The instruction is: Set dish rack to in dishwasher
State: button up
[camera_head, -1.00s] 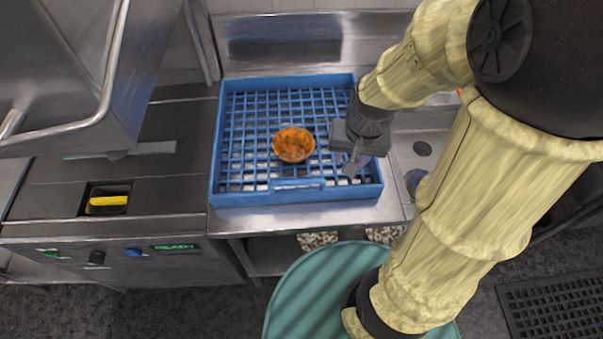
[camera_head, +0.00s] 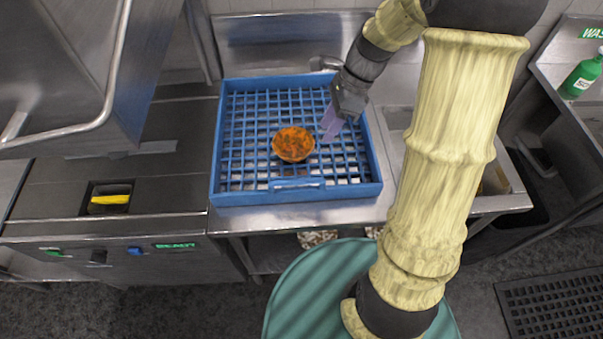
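The blue dish rack (camera_head: 296,198) lies flat on the steel counter, right of the dishwasher. An orange patterned bowl (camera_head: 293,144) sits in the middle of the rack. The dishwasher (camera_head: 120,170) is at the left, its hood (camera_head: 75,60) raised above a dark flat bed. My gripper (camera_head: 332,122) is over the right half of the rack, just right of the bowl, pointing down and left. It looks apart from the bowl. Its purple-grey fingers are small and overlap, so their opening is unclear.
A yellow item (camera_head: 110,199) sits in a recess on the dishwasher front. A green bottle (camera_head: 581,76) stands on a steel surface at the far right. A sink (camera_head: 495,180) is right of the rack, partly behind my arm. A black floor mat (camera_head: 555,308) lies lower right.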

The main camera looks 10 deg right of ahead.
aim_at(299, 180)
jog(key=shift+f, duration=0.15)
jog(key=p+x, duration=0.2)
jog(key=x, duration=1.5)
jog(key=shift+f+p, duration=0.1)
jog(key=shift+p, duration=0.25)
grip_shut()
